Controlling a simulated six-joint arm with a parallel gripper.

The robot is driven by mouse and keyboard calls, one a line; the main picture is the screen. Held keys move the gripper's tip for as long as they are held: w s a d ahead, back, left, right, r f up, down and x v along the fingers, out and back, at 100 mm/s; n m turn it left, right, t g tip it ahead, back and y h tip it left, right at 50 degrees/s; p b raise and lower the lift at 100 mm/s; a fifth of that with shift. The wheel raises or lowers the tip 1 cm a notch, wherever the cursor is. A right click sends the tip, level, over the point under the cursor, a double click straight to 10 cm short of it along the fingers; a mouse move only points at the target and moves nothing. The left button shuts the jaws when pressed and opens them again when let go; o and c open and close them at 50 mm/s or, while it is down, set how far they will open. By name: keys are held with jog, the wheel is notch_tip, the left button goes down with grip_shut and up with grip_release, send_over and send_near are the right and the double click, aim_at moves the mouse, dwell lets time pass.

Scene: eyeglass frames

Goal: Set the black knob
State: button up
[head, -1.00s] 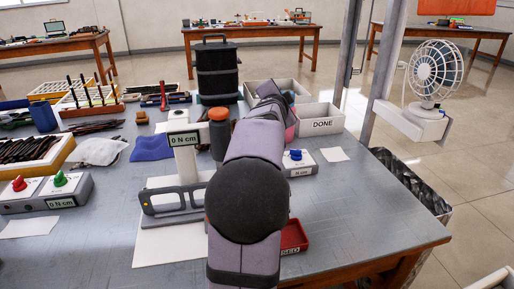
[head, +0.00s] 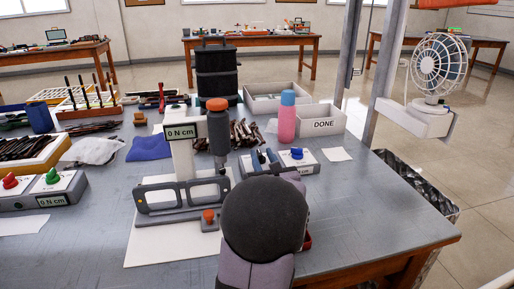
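I cannot make out the black knob clearly. A white-topped box (head: 308,168) with a blue knob (head: 297,153) stands right of centre. Its left half is partly covered by small dark and bluish shapes that look like my gripper (head: 264,158). The rounded dark joint of my arm fills the front centre and hides the wrist. The fingers are too small to tell whether they are apart or closed on a knob. A second box (head: 42,192) at the left edge carries a red knob (head: 10,181), a green knob (head: 52,176) and a "0 N cm" display.
A pink and blue bottle (head: 287,118) and a DONE bin (head: 321,120) stand behind the blue-knob box. The right front table is clear.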

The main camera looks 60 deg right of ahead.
jog(key=shift+f, duration=0.35)
jog(key=shift+x, duration=3.65)
grip_shut()
